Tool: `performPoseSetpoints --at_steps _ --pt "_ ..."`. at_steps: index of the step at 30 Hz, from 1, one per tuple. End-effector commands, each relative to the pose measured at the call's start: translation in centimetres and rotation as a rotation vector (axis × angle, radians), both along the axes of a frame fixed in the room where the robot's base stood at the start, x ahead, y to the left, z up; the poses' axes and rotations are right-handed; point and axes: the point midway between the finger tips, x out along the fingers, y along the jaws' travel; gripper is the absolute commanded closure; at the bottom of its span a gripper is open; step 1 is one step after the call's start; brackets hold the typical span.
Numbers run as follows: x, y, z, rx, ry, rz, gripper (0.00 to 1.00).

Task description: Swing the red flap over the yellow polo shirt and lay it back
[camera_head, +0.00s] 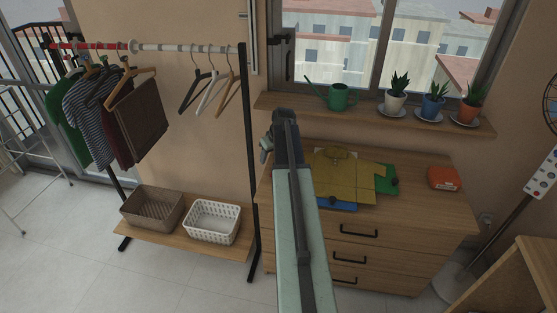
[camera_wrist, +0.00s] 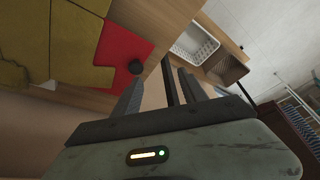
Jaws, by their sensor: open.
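The yellow polo shirt (camera_head: 345,178) lies spread on a folding board on top of the wooden dresser (camera_head: 425,215). The board's green flap (camera_head: 388,184) shows at the right and its blue flap (camera_head: 337,204) at the front. In the head view my arm hides the red flap.
A red box-like item (camera_head: 444,178) lies on the dresser's right. Potted plants and a green watering can (camera_head: 339,97) stand on the windowsill (camera_head: 365,115) behind. A clothes rack (camera_head: 248,165) with a brown basket (camera_head: 152,208) and white basket (camera_head: 211,222) stands left.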

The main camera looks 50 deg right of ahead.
Motion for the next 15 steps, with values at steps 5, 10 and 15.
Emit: performPoseSetpoints --at_steps 5,10,15 --pt "-1.7 -4.8 0.4 -0.022 -0.026 -0.024 0.50" --pt "-1.7 -4.8 -0.1 -0.022 -0.026 -0.024 0.50" --pt "-1.0 -5.0 -2.2 -0.022 -0.025 -0.024 0.50"
